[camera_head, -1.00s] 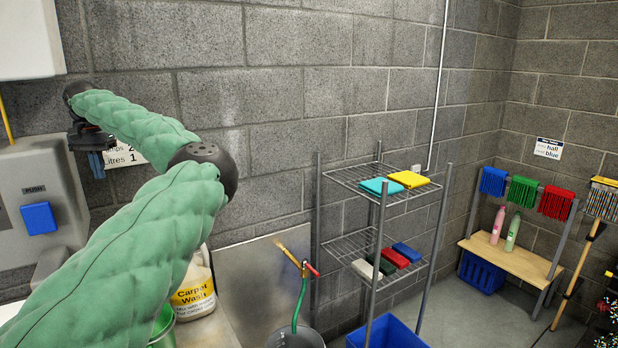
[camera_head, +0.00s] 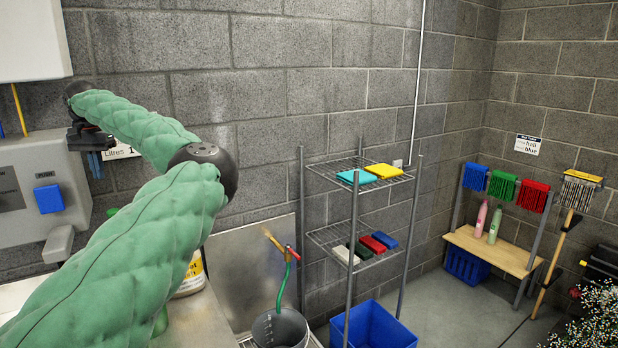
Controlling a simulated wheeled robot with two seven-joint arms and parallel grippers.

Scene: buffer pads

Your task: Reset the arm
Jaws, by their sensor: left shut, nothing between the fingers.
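My left arm, in a green padded sleeve, reaches up from the lower left and bends back toward the left. My left gripper (camera_head: 94,160) is at its far end, pointing down in front of the grey wall-mounted dispenser. It is shut and holds nothing. My right gripper is not in the picture.
The dispenser with a blue push button (camera_head: 48,199) is on the left. A wire shelf (camera_head: 325,167) carries a teal and a yellow pad on top and several pads below. A blue crate (camera_head: 375,328) stands beneath. A grey bucket (camera_head: 280,328) and a wooden bench (camera_head: 492,250) are further right.

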